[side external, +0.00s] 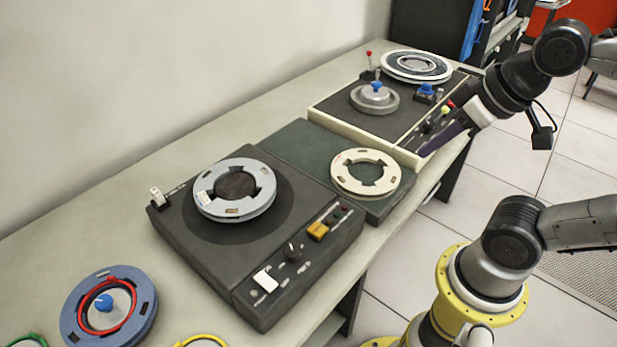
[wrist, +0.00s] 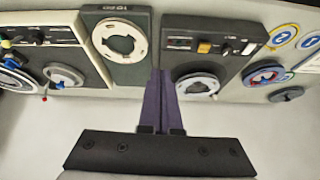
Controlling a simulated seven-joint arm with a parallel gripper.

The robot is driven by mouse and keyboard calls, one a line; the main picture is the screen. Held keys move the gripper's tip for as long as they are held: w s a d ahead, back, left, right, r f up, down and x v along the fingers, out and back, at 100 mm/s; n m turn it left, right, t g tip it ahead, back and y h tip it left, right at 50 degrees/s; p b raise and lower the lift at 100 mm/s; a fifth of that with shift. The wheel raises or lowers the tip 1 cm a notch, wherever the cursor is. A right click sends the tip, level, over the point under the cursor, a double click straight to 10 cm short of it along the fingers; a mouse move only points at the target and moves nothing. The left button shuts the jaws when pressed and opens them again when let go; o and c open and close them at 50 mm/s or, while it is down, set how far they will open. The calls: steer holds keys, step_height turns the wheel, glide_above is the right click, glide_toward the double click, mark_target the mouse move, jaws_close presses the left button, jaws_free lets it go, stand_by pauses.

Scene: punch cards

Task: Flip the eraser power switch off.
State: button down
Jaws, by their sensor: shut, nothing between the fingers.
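No label I can read marks the eraser. The nearer dark machine (side external: 250,300) carries a pale blue-grey reel (side external: 236,190) and has a white rocker switch (side external: 265,281), a black knob (side external: 292,251) and an orange switch (side external: 318,230) along its front edge. In the wrist view its orange switch (wrist: 204,47) and white switch (wrist: 249,47) show at the right. My gripper (side external: 426,152) has purple fingers. It is over the front edge of the far cream-edged machine (side external: 335,115) in the side view. The fingers (wrist: 160,73) are together, empty; contact with the panel cannot be told.
A cream reel (side external: 366,171) lies on a dark green plate (side external: 290,140) between the machines. A blue reel with a red ring (side external: 108,307) lies at the near left. The far machine carries a grey spool (side external: 374,100), a large reel (side external: 416,66) and a red-tipped lever (side external: 369,54).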

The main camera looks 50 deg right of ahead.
steer(key=shift+s+f+n, duration=0.25)
steer(key=shift+f+n, duration=0.05)
steer(key=shift+f, duration=0.4)
steer(key=w+a+r+n+g+y, duration=0.1)
steer(key=w+a+r+n+g, duration=0.15)
steer(key=w+a+n, duration=0.3)
steer(key=w+a+r+n+g, duration=0.1)
steer(key=w+a+r+n, duration=0.3)
steer(key=n, duration=0.3)
steer(key=w+a+f+n+g, duration=0.1)
steer(key=a+f, duration=0.3)
steer(key=a, duration=0.4)
steer(key=w+a+f+n+g+h, duration=0.1)
steer(key=a+f+n, duration=0.3)
steer(key=a, duration=0.5)
steer(key=shift+w+f, duration=0.3)
steer(key=shift+f, duration=0.15)
